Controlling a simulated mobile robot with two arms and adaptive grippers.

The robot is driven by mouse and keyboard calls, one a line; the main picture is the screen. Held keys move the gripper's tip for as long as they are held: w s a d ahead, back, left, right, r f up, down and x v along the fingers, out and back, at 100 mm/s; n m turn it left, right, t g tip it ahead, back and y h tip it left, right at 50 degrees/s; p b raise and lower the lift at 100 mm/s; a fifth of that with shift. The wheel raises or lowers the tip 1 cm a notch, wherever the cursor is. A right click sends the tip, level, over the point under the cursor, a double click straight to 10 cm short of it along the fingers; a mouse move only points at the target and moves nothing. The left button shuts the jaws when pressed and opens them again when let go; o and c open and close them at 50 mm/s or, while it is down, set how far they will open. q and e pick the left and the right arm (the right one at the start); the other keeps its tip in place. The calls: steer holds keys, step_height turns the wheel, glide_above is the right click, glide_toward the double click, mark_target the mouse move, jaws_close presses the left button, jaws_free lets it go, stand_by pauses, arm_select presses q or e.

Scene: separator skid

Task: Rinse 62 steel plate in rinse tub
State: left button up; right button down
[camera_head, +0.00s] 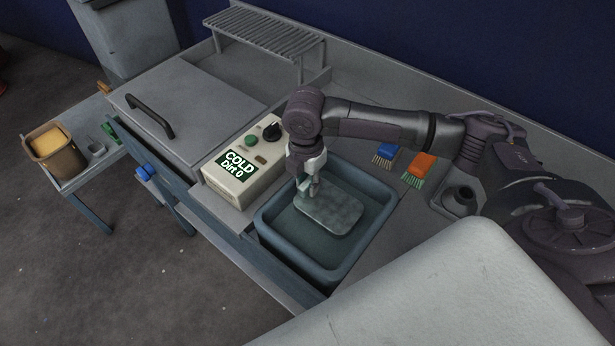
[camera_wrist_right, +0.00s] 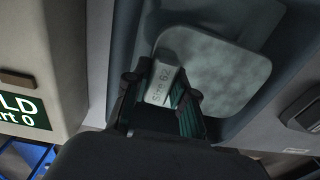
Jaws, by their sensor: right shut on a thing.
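The steel plate (camera_head: 332,208) is a grey, mottled rounded slab with a handle block marked "Size 62" (camera_wrist_right: 162,83) in the right wrist view. My right gripper (camera_head: 312,182) is shut on that handle block. It holds the plate inside the blue-grey rinse tub (camera_head: 267,229), over or in the dark liquid there; I cannot tell how deep the plate sits. The plate's flat face (camera_wrist_right: 215,70) also shows in the right wrist view, with the tub wall around it. My left gripper is not in view.
A control box (camera_head: 241,172) reading "COLD" and "Dirt 0" stands left of the tub. Blue (camera_head: 387,155) and orange (camera_head: 420,167) brushes lie to its right. A lidded machine (camera_head: 180,105) with a black handle is further left. A side table holds a brown bucket (camera_head: 54,148).

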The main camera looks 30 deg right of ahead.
steer(key=shift+f+b, duration=1.75)
steer(key=shift+f, duration=3.4)
steer(key=shift+s+f+b, duration=0.2)
steer(key=shift+s+f, duration=0.05)
steer(key=shift+f, duration=0.2)
steer(key=shift+s+f+b, duration=0.15)
steer(key=shift+s+f, duration=0.05)
steer(key=shift+f, duration=0.25)
steer(key=r+p, duration=0.1)
steer(key=w+r+p, duration=0.1)
steer(key=p, duration=0.1)
steer(key=shift+a+r, duration=0.1)
steer(key=shift+r, duration=0.2)
step_height(320, 180, up, 15)
steer(key=p, duration=1.5)
steer(key=shift+f, duration=0.15)
